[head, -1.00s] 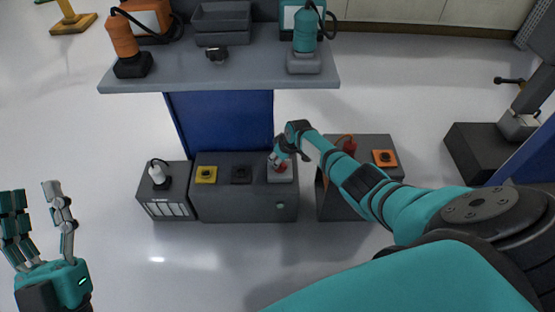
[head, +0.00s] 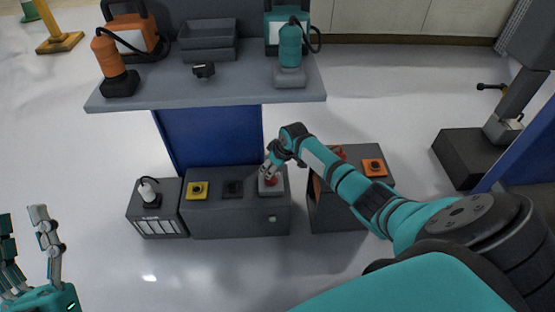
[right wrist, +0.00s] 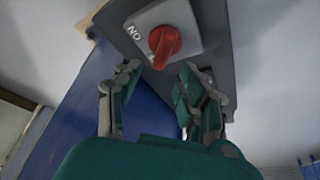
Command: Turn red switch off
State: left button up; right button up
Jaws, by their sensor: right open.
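The red switch (head: 270,182) is a rotary knob on a light grey plate, on top of the low dark grey cabinet (head: 235,218). The right wrist view shows the red knob (right wrist: 164,44) close up, with the letters "ON" on its plate. My right gripper (head: 268,170) is just above the switch. Its fingers are open (right wrist: 158,74) on either side of the knob's lower end, and I cannot tell whether they touch it. My left gripper (head: 24,222) is open and empty at the far left, away from the cabinet.
A yellow switch (head: 197,189) and a black switch (head: 233,188) sit on the same cabinet. An orange switch (head: 374,167) is on the cabinet to the right. The grey table (head: 230,88) behind holds tools and trays. The floor in front is clear.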

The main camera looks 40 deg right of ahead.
jog(key=v, duration=0.7)
jog(key=shift+a+f, duration=0.1)
